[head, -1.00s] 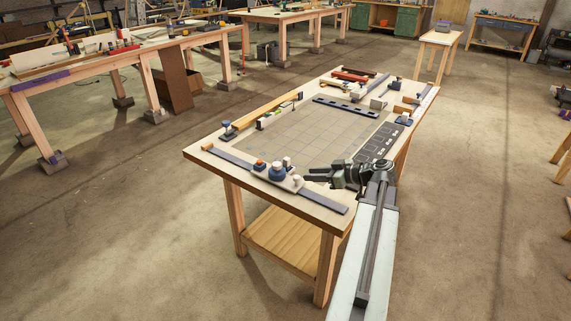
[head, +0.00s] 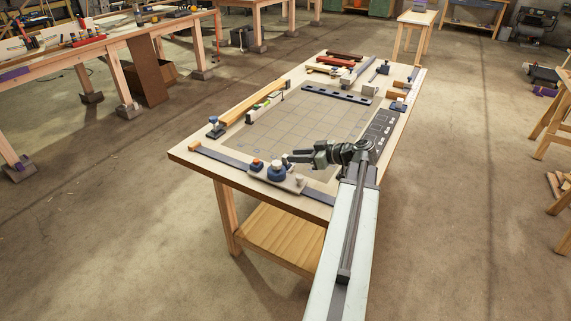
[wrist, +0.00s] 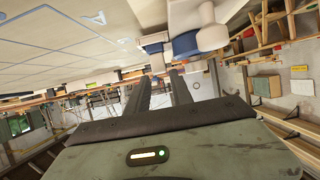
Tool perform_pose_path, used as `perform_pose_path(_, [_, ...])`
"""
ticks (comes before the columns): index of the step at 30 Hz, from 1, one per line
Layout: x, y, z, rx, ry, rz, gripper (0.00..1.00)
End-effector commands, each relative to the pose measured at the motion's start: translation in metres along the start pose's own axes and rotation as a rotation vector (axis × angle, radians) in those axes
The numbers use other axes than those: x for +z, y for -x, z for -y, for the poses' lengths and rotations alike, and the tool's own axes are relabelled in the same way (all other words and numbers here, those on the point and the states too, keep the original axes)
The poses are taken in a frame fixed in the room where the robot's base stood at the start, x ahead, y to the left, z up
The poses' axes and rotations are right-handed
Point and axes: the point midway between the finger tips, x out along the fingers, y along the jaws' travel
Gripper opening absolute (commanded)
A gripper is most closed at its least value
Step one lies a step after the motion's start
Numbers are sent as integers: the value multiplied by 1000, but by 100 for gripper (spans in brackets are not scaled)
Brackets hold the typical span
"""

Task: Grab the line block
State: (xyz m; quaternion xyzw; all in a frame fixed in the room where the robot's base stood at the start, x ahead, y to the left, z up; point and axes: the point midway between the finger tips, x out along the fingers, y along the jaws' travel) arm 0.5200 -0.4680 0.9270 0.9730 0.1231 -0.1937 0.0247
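I cannot tell for sure which piece is the line block. A small tray (head: 292,186) on the table's near edge carries a blue round piece (head: 277,168) with a pale top, a red-topped dark piece (head: 257,165) and a pale knob (head: 300,180). My gripper (head: 287,158) is just above and right of the blue piece in the head view. In the wrist view my gripper (wrist: 161,76) has its fingers apart, with nothing seen between them. Blue and white pieces (wrist: 187,43) show just beyond the fingertips there. Whether they touch is unclear.
The workbench (head: 185,155) has a gridded mat (head: 285,125) with mostly clear room. A dark strip (head: 220,156) lies along the near edge, a yellow lath (head: 253,101) along the left. Small wooden blocks (head: 397,94) sit at the right.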

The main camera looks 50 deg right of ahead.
Motion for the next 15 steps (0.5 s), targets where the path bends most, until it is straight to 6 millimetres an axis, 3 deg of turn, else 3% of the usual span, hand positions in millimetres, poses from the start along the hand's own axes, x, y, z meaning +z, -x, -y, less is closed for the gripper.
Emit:
perform_pose_path(5, [3,-7,-1,3,-1,0,27])
perform_pose_path(12, [9,-46,-1,1,-1,0,27])
perform_pose_path(15, [7,-54,-1,4,-2,0,27])
